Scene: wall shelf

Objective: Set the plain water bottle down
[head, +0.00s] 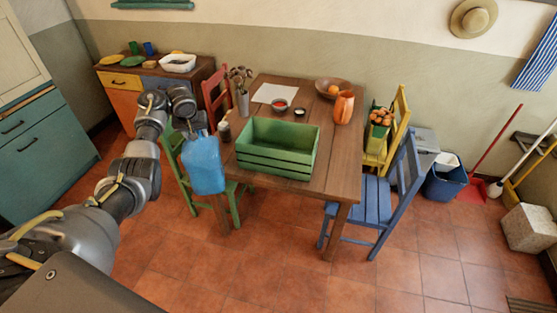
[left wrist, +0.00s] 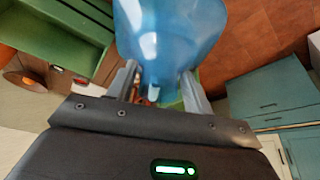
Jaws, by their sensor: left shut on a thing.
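The plain water bottle (head: 206,165) is large and translucent blue. My left gripper (head: 190,133) is shut on it near its top, and the bottle hangs roughly upright, slightly tilted. In the head view it shows at the left edge of the wooden table, in front of the green chair; I cannot tell its exact height. In the left wrist view the bottle (left wrist: 170,35) fills the top middle, between the two fingers (left wrist: 158,88). My right gripper is in neither view.
The front floor is clear.

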